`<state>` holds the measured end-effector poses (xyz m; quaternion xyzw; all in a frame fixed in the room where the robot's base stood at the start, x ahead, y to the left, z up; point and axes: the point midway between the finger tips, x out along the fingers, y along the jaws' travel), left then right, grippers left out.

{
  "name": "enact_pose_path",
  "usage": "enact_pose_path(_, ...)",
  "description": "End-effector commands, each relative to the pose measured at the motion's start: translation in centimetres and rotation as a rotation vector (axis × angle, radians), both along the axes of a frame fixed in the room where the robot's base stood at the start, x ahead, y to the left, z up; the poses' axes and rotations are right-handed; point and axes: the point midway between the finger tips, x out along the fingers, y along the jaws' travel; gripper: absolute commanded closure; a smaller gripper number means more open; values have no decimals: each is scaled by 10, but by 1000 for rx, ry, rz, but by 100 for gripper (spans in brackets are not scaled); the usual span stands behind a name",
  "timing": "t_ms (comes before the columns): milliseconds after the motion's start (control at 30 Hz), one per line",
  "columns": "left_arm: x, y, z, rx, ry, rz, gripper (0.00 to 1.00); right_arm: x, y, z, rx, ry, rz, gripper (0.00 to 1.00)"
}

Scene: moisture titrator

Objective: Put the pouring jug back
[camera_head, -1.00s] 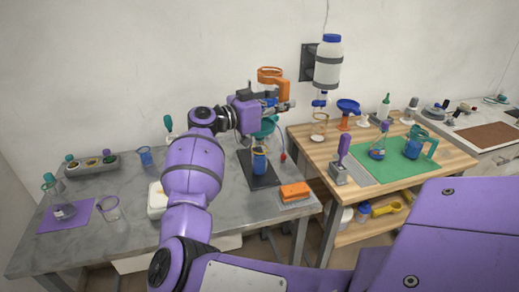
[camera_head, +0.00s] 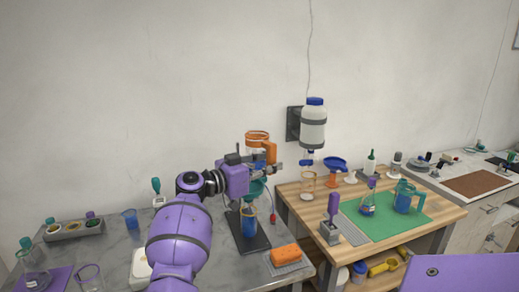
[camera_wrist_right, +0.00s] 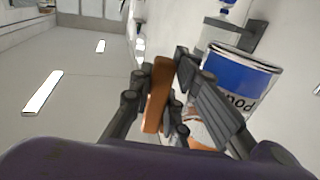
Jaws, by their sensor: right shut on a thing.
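A clear jug with an orange rim and handle (camera_head: 257,137) is held up over the dark stand (camera_head: 262,238) on the grey bench. My right gripper (camera_head: 274,168) is shut on its handle. In the right wrist view the orange-brown handle (camera_wrist_right: 157,95) sits between the fingers. The jug looks close to upright in the head view. A teal funnel (camera_head: 256,190) is just below my gripper, with a blue-filled vessel (camera_head: 249,222) under it. My left gripper is not in view.
A wall-mounted white bottle (camera_head: 313,128) hangs to the right of the jug. The wooden table has a green mat (camera_head: 385,228) with a teal-handled jug (camera_head: 404,198) and a flask (camera_head: 368,203). An orange sponge (camera_head: 285,254) lies at the grey bench's front edge.

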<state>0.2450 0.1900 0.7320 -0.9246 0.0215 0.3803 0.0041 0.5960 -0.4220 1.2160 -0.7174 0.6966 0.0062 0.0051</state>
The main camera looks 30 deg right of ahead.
Motion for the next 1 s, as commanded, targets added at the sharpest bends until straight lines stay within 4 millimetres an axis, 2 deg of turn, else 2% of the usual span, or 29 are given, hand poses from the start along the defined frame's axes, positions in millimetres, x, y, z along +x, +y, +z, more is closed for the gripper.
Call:
enact_pose_path(167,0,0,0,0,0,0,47,-7,-15,25,-9,-9,7,100)
enact_pose_path(400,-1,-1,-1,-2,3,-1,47,-41,-51,92,-14,-14,80,100)
enact_pose_path(567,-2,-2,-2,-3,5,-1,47,-53,-50,135,-16,-12,212,100)
enact_pose_path(667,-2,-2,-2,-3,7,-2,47,-55,-36,157,-17,-10,324,100)
enact_pose_path(767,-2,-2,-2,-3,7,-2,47,-54,-10,170,-16,-4,462,100)
enact_pose_path(800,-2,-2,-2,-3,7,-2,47,-53,4,171,-16,-1,526,100)
enact_pose_path(867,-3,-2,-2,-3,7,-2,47,-51,30,167,-15,4,632,100)
enact_pose_path(1000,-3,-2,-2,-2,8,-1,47,-51,90,131,-8,14,859,100)
